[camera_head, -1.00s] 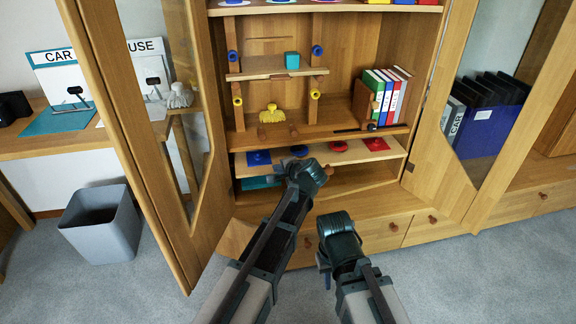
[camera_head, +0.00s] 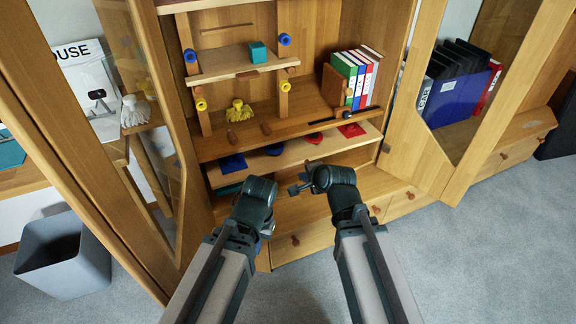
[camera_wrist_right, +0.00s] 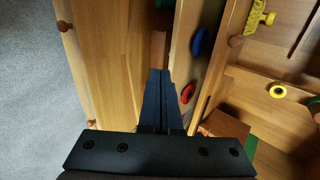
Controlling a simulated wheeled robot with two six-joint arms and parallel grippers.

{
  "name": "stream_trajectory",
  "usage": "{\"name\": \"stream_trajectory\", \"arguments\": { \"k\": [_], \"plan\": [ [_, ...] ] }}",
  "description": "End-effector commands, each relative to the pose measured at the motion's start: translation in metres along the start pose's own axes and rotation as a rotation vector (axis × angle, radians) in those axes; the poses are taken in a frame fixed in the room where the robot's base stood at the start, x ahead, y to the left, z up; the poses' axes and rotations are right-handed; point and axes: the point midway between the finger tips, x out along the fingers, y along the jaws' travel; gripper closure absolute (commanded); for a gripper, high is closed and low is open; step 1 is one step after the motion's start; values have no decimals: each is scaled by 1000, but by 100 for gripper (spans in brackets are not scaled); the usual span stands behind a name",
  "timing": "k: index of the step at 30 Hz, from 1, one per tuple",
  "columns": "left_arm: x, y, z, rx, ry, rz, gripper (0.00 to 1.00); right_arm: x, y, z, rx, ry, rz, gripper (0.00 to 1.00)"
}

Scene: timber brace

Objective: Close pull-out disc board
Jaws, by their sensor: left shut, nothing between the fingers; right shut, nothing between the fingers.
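The pull-out disc board (camera_head: 295,156) is a pale wooden shelf below the cabinet's middle shelf. It sticks out at the front and carries blue discs (camera_head: 232,162) and red discs (camera_head: 350,130). My right gripper (camera_head: 296,189) is shut and empty, just in front of and below the board's front edge. In the right wrist view its fingers (camera_wrist_right: 158,88) point along the cabinet front, beside the board (camera_wrist_right: 190,72); I cannot tell if they touch it. My left gripper (camera_head: 264,226) is shut and empty, lower and left, before the drawers. Its fingers are mostly hidden.
Open cabinet doors stand at left (camera_head: 120,170) and right (camera_head: 440,120). Drawers (camera_head: 300,238) with knobs lie below. A grey bin (camera_head: 62,255) stands left on the carpet.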

Motion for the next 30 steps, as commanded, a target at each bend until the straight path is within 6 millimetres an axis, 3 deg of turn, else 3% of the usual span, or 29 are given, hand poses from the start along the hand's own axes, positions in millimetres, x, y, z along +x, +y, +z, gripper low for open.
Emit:
{"name": "stream_trajectory", "arguments": {
  "k": [8,22,25,30],
  "plan": [
    [14,1,-2,3,3,-2,100,19,2,0,-4,-1,2,100],
    [75,9,-7,14,7,4,100,107,4,0,-6,-1,3,100],
    [68,8,-6,15,7,4,100,117,-14,0,-6,-2,3,100],
    [67,8,-6,15,7,4,100,129,-26,1,-6,-1,3,100]
  ]
}}
